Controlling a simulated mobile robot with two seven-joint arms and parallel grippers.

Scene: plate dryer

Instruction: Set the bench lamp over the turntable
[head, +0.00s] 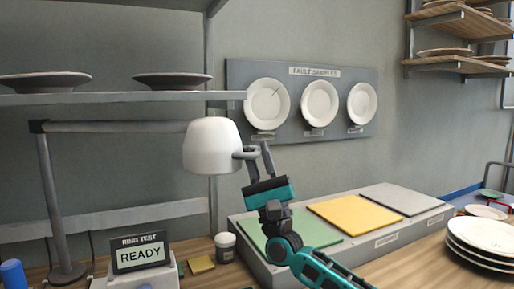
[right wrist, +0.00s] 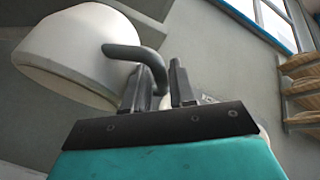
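The bench lamp has a white shade (head: 212,147) on a grey arm (head: 120,127) from a post at the left. A grey curved handle (head: 245,153) sticks out from the shade's right side. My right gripper (head: 259,155) is at this handle, its two fingers apart. In the right wrist view, the handle (right wrist: 140,55) bends from the shade (right wrist: 80,50) down into the space between the fingers (right wrist: 158,75); I cannot tell whether they touch it. No turntable can be made out. My left gripper is not in view.
A ring test display (head: 142,252) reading READY stands below the lamp, with a small lidded jar (head: 225,247) beside it. A grey block with coloured pads (head: 357,214) lies at the right, near stacked plates (head: 482,237). A shelf (head: 110,98) with dark plates runs above the lamp arm.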

